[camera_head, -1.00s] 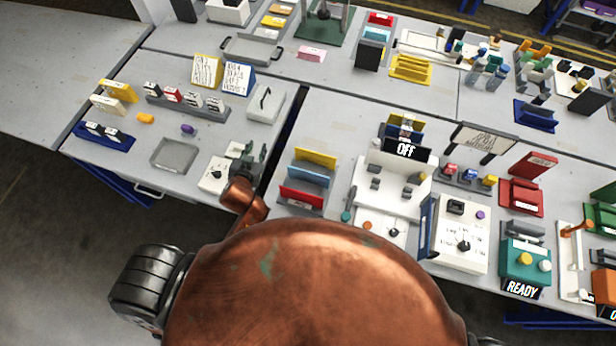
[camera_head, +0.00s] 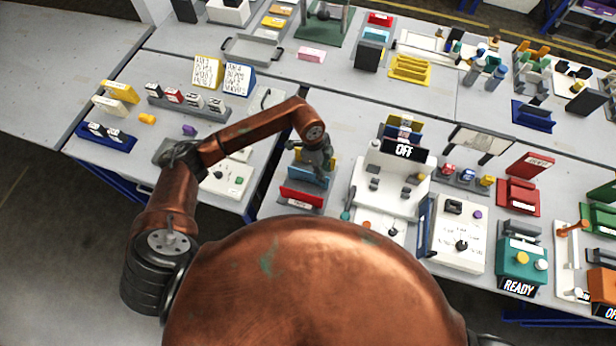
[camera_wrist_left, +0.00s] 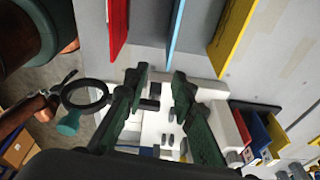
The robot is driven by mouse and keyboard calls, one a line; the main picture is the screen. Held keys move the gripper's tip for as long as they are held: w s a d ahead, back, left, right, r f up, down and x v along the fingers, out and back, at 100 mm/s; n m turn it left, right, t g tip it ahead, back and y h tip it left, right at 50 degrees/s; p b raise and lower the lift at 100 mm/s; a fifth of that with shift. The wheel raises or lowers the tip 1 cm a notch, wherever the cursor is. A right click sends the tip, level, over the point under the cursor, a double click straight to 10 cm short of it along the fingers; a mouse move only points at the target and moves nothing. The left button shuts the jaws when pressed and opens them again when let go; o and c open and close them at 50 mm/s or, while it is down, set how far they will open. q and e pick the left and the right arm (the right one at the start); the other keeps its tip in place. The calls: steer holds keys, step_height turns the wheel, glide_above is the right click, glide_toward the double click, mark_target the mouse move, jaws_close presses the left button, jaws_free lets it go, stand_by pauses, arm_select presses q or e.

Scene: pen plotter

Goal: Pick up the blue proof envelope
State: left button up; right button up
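The blue envelope (camera_head: 302,173) stands upright as a thin panel in a grey rack, between a yellow panel (camera_head: 302,157) behind and a red panel (camera_head: 300,194) in front. In the left wrist view, the blue envelope (camera_wrist_left: 175,28) is seen edge-on beyond the fingertips. The left gripper (camera_wrist_left: 160,77) is open there, with nothing between its two dark green fingers.
A white box with a dial (camera_head: 222,179) is to the left, under my left arm. A grey tray (camera_head: 252,49) lies farther back.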

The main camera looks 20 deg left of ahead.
mark_target(308, 174)
arm_select(q)
steer(key=a, duration=0.2)
steer(key=w+a+y, duration=0.1)
steer(key=a, duration=0.1)
steer(key=a+n+y, duration=0.1)
steer(key=a, duration=0.1)
steer(key=shift+w+f, duration=0.3)
steer(key=shift+f, duration=0.1)
step_height(308, 174, down, 6)
steer(key=shift+s+f+p, duration=0.1)
steer(key=shift+p, duration=0.7)
steer(key=shift+f, duration=0.4)
steer(key=shift+c, duration=0.7)
jaws_close()
